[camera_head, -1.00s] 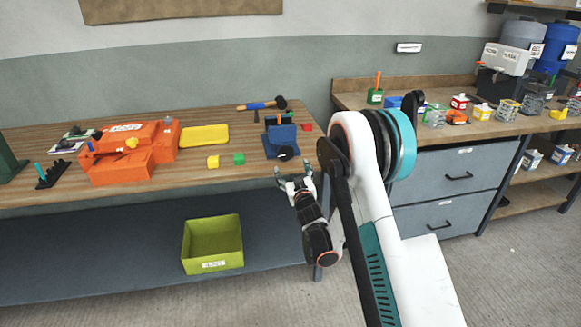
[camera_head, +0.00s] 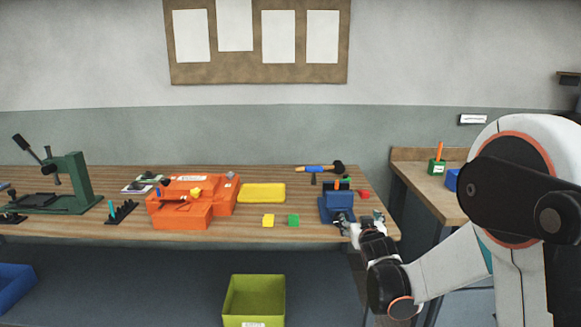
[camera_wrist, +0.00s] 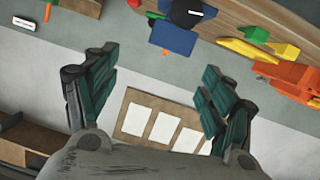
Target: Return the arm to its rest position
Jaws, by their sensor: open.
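My arm stands at the right of the head view, with its white and black links folded there. My gripper (camera_head: 350,231) is low in front of the bench's right end, close before the blue vise (camera_head: 338,205). In the wrist view my gripper (camera_wrist: 158,95) shows two dark green fingers spread wide apart. Nothing is between them. The wrist view is tilted, with the bench along its top and the wall board (camera_wrist: 160,120) beyond the fingers.
The wooden bench (camera_head: 330,232) carries an orange mould (camera_head: 180,213), a yellow tray (camera_head: 262,193), yellow (camera_head: 268,221) and green (camera_head: 293,220) cubes, a hammer (camera_head: 320,168) and a green press (camera_head: 70,185). A lime bin (camera_head: 254,298) is below. A second bench (camera_head: 428,195) stands at the right.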

